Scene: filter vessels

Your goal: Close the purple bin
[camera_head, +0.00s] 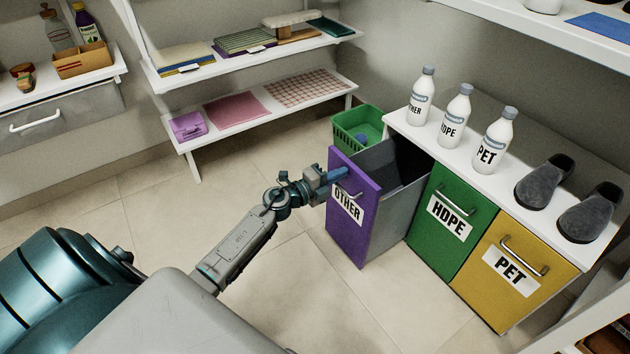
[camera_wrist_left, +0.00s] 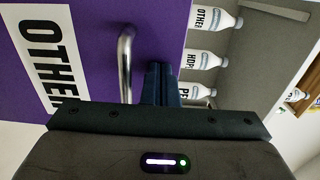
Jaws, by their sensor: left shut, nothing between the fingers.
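The purple bin (camera_head: 350,222) labelled OTHER is a pull-out drawer in the recycling cabinet. It stands open, pulled out to the left of the green front, and its grey side and dark inside show. My left gripper (camera_head: 343,173) is at the upper part of the purple front, near its handle, shut and empty. In the left wrist view the shut fingers (camera_wrist_left: 162,84) are in front of the purple front (camera_wrist_left: 88,60), beside the metal handle (camera_wrist_left: 126,62). I cannot tell whether they touch the front. My right gripper is not in view.
The green HDPE bin (camera_head: 437,228) and yellow PET bin (camera_head: 507,282) are shut to the right. Bottles (camera_head: 455,115) and dark shoes (camera_head: 545,181) stand on the white cabinet top (camera_head: 490,170). A green basket (camera_head: 355,124) sits behind the open bin. The tiled floor (camera_head: 290,290) in front is free.

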